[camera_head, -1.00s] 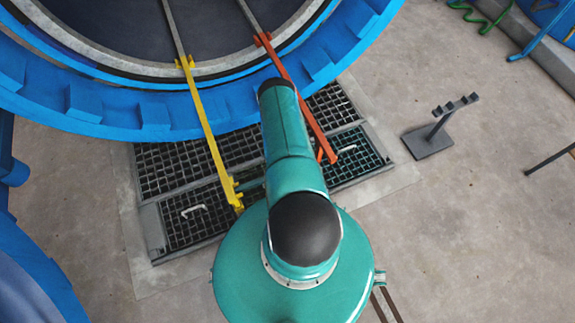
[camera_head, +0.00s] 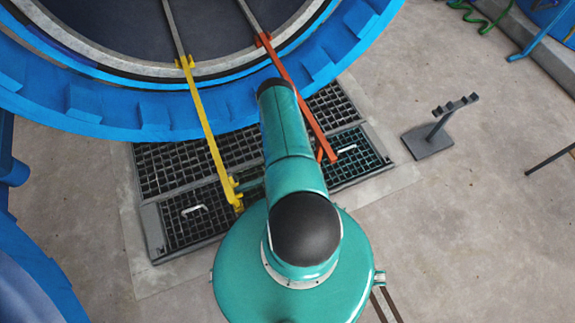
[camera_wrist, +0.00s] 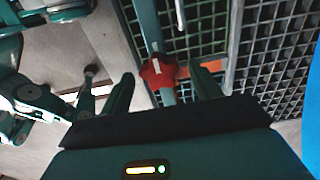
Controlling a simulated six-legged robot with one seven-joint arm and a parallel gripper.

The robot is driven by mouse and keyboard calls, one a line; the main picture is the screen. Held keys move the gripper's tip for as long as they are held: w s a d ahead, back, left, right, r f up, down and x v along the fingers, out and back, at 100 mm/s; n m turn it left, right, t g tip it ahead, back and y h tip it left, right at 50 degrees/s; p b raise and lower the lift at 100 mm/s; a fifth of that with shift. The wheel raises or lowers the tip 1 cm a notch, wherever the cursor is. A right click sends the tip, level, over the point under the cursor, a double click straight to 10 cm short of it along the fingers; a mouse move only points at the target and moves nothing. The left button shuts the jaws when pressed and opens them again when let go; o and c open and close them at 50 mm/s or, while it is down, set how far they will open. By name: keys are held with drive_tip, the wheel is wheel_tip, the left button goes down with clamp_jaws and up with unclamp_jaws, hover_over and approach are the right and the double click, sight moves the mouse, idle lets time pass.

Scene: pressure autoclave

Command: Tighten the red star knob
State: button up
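The red star knob (camera_wrist: 155,74) shows in the wrist view, with a pale stripe across its face. It sits on a teal-grey bar (camera_wrist: 147,25) above the floor grating. My gripper (camera_wrist: 161,71) is open, with one finger to the left and one to the right of the knob. A gap shows on each side between finger and knob. Whether the fingertips are level with the knob in depth I cannot tell. In the head view my arm is in the way, and neither the knob nor my gripper can be seen.
The big blue autoclave ring (camera_head: 130,112) fills the upper left of the head view. A yellow rail (camera_head: 207,130) and an orange rail (camera_head: 300,98) run from it over the floor grating (camera_head: 160,175). A grey stand (camera_head: 430,142) stands right; bare concrete surrounds it.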

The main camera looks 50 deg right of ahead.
wheel_tip(320, 180, up, 14)
idle(0.7)
idle(0.5)
